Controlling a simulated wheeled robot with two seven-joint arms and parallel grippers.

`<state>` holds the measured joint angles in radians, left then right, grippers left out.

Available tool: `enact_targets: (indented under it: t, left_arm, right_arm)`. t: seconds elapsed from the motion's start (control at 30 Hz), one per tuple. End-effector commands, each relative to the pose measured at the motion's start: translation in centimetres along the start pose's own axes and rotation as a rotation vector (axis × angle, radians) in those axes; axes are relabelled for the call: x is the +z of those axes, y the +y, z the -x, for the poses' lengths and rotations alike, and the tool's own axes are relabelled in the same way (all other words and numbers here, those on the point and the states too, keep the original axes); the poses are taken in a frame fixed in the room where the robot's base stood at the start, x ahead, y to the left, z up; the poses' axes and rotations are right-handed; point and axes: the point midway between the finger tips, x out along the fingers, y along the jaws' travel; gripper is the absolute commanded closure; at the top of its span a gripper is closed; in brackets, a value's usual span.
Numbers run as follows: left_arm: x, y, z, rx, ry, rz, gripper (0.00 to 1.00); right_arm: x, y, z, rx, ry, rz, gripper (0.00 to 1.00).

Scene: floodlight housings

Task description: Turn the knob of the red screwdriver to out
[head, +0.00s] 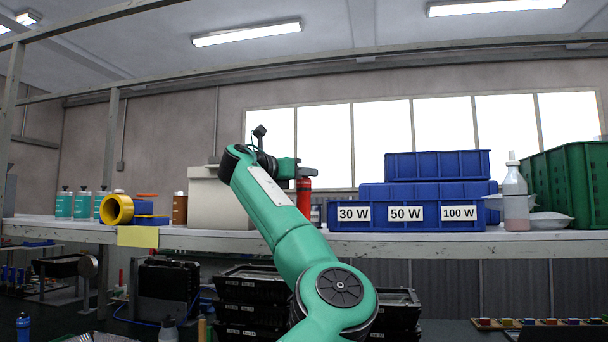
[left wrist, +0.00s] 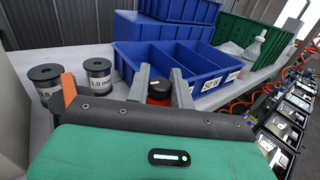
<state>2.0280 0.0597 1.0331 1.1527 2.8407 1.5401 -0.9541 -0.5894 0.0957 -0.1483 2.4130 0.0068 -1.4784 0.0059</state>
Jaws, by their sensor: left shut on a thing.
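The red screwdriver (head: 304,198) stands upright on the shelf, just left of the labelled blue bin. In the left wrist view its red body and dark round knob (left wrist: 158,88) show between the two grey fingers. My left gripper (head: 306,172) is at the top of the screwdriver, shut on its knob; it also shows in the left wrist view (left wrist: 160,86). The lower part of the screwdriver is hidden there by my gripper's body. No marking for the knob's setting is readable. My right gripper is in neither view.
A blue bin (head: 345,228) with wattage labels stands close to the right, with more blue bins (head: 437,165) behind. A pale box (head: 221,190) is to the left. Two dark spools (left wrist: 98,75) stand nearby on the shelf (head: 470,246). A bottle (head: 515,200) and green crate (head: 575,180) are farther right.

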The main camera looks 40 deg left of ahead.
Motion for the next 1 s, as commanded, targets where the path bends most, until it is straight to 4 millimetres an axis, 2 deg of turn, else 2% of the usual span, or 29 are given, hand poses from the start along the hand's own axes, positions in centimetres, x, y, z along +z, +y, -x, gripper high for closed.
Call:
enact_targets:
  t: [0.03,0.1,0.13,0.4,0.53,0.6,0.7,1.0]
  left_arm:
    - [-0.1,0.0,0.0,0.000,0.003,0.001,0.73]
    - [-0.1,0.0,0.0,0.000,0.002,0.000,0.59]
    - [-0.1,0.0,0.0,0.000,0.002,0.001,0.56]
    - [-0.1,0.0,0.1,0.000,0.001,0.000,0.56]
    - [-0.1,0.0,1.0,0.001,0.000,0.000,0.56]
    - [-0.1,0.0,2.1,0.002,-0.002,0.001,0.56]
    - [-0.1,0.0,4.2,0.002,-0.004,0.001,0.56]
    - [-0.1,0.0,10.9,0.002,-0.001,0.001,0.56]
  right_arm:
    - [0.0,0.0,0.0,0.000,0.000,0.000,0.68]
    - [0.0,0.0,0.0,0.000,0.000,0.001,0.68]
    - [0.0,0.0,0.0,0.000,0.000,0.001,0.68]
    - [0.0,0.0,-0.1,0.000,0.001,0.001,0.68]
    - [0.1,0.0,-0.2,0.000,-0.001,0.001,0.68]
    - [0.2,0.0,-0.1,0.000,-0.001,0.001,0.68]
    - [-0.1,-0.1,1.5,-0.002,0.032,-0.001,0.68]
    - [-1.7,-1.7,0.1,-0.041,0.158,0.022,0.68]
